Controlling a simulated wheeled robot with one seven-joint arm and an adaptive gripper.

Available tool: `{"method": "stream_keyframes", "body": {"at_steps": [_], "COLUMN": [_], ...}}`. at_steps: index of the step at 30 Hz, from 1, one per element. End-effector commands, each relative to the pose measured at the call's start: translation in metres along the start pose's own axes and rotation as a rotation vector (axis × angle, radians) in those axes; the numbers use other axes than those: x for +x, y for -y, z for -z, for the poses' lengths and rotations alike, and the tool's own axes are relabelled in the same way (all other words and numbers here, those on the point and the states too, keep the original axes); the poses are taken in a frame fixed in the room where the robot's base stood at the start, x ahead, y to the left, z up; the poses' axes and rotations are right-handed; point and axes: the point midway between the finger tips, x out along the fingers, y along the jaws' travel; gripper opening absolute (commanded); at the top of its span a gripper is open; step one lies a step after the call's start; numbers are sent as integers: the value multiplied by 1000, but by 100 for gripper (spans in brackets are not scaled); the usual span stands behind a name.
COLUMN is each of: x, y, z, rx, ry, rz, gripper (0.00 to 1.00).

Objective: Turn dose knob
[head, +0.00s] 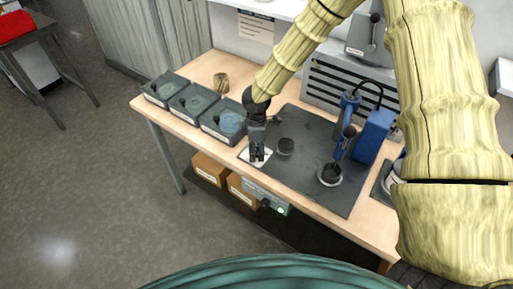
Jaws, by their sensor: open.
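A grey control box (268,193) hangs under the front edge of the workbench. It has a pale label, a lit green spot and a small dark knob (265,203), which looks like the dose knob. Its pointer direction is too small to read. My gripper (257,157) is above the front edge of the bench, over a white plate (245,156), fingers downward. It is open, with nothing visible between the fingers. It is above and behind the knob in the picture, apart from it.
Three grey bins (165,88) stand at the bench's left end. A dark mat (315,180) carries a round dark cup (285,146) and a blue press (373,135) over another round part (330,174). Cardboard boxes (209,169) sit below. Floor in front is clear.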

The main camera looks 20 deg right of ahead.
Motion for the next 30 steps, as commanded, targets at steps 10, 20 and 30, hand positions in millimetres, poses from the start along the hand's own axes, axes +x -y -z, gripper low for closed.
{"method": "stream_keyframes", "body": {"at_steps": [10, 20, 30], "x": [0, 0, 1], "y": [0, 0, -1], "z": [0, 0, 0], "rx": [0, 25, 217], "ry": [0, 0, 2], "rz": [0, 0, -4], "gripper": [12, 7, 7]}}
